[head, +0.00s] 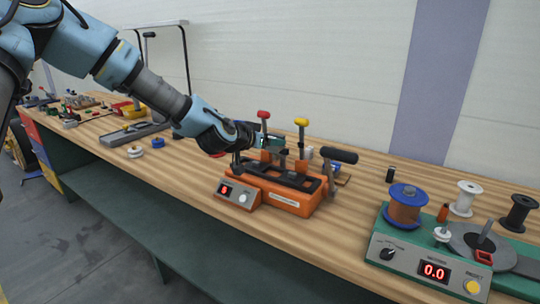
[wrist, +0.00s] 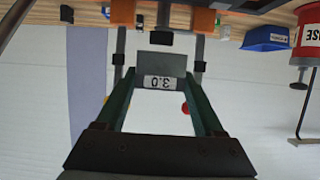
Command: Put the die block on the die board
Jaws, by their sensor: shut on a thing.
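My gripper (wrist: 160,75) is shut on a grey block with a white "3.0" label, the die block (wrist: 168,62); the label reads upside down in the wrist view. In the head view my gripper (head: 268,141) is above the back of an orange bench device with red and yellow knobbed levers. The block is too small there to make out clearly. I cannot surely identify the die board; a small piece of wood (head: 343,180) shows partly behind the orange device, mostly hidden.
The orange device (head: 290,200) stands on the wooden bench (head: 345,225). A black-handled lever (head: 340,155) rises at its right. A green winder (head: 400,245) with spools is at the front right.

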